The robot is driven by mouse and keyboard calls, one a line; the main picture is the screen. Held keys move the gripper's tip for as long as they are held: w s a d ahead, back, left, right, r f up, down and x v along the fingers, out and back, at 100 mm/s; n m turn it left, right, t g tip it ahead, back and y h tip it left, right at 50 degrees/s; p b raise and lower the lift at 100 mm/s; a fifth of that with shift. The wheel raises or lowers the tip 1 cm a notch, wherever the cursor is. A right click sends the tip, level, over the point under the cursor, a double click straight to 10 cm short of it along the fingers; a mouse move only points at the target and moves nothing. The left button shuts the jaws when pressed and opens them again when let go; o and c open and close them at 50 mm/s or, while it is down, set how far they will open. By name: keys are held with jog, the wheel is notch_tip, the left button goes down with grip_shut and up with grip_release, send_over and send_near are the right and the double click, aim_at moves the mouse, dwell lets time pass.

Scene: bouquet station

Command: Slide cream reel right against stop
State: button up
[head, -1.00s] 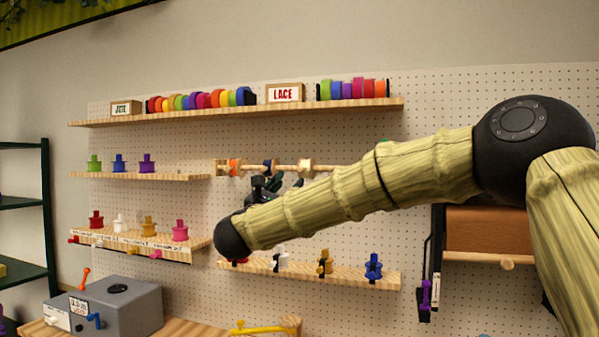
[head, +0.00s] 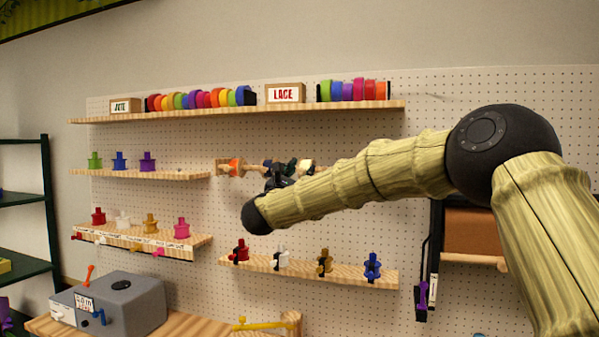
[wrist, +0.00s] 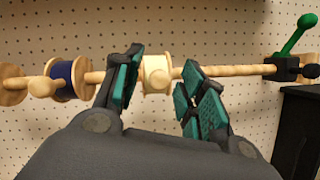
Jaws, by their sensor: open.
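The cream reel (wrist: 155,74) hangs on a wooden rod (wrist: 222,71) on the pegboard. In the wrist view it shows between the two teal-padded fingers of my gripper (wrist: 163,62), which is open. I cannot tell whether the fingers reach around it or touch it. In the head view the cream reel (head: 305,167) is right beside my gripper (head: 281,172). A black block with a green lever (wrist: 285,67), probably the stop, sits on the rod to the right. Bare rod shows between the right finger and that block.
A blue reel (wrist: 70,78) is on the rod just left of my left finger. An orange reel (head: 235,168) is farther left. A shelf with several spools (head: 310,273) runs below. The ribbon shelf (head: 210,116) runs above.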

jog(key=shift+c, duration=0.5)
grip_shut()
jog(key=shift+f, duration=0.1)
